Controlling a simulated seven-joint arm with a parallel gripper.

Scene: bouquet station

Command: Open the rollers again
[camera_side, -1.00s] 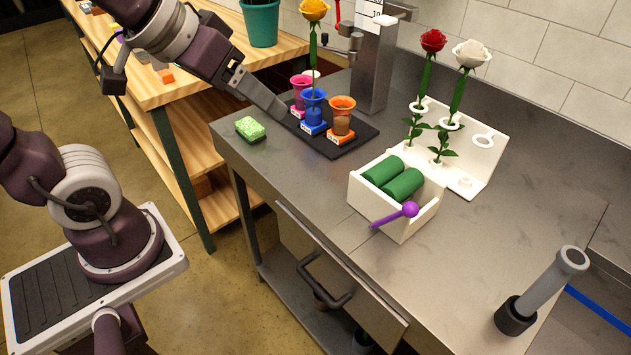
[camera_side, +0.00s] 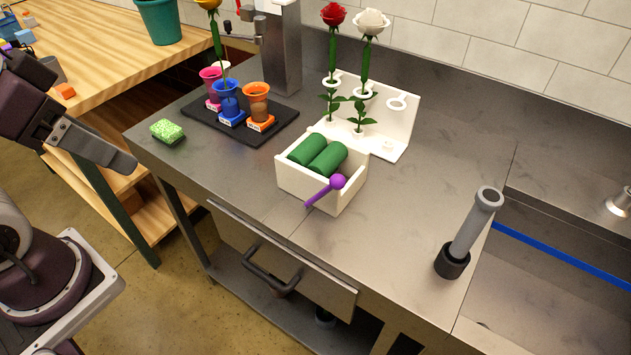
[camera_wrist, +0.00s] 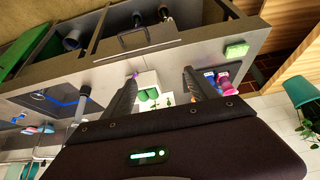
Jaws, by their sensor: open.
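The rollers are two green cylinders (camera_side: 318,153) lying side by side in a white box (camera_side: 335,200) on the steel counter. A purple lever with a ball end (camera_side: 338,181) is on the front of the box, its arm slanting down to the left. My gripper (camera_side: 128,165) is at the left in the side view, off the counter's left edge and well away from the box. In the wrist view its two fingers are spread, with the white box (camera_wrist: 147,80) and green rollers (camera_wrist: 148,94) seen beyond and between them. It is open and empty.
A white stand (camera_side: 392,125) behind the box holds a red rose (camera_side: 333,14) and a white rose (camera_side: 372,22). Three colored cups (camera_side: 228,98) stand on a black tray (camera_side: 268,131), a yellow flower in the blue one. A green sponge (camera_side: 167,131) and grey tube (camera_side: 471,230) flank the box.

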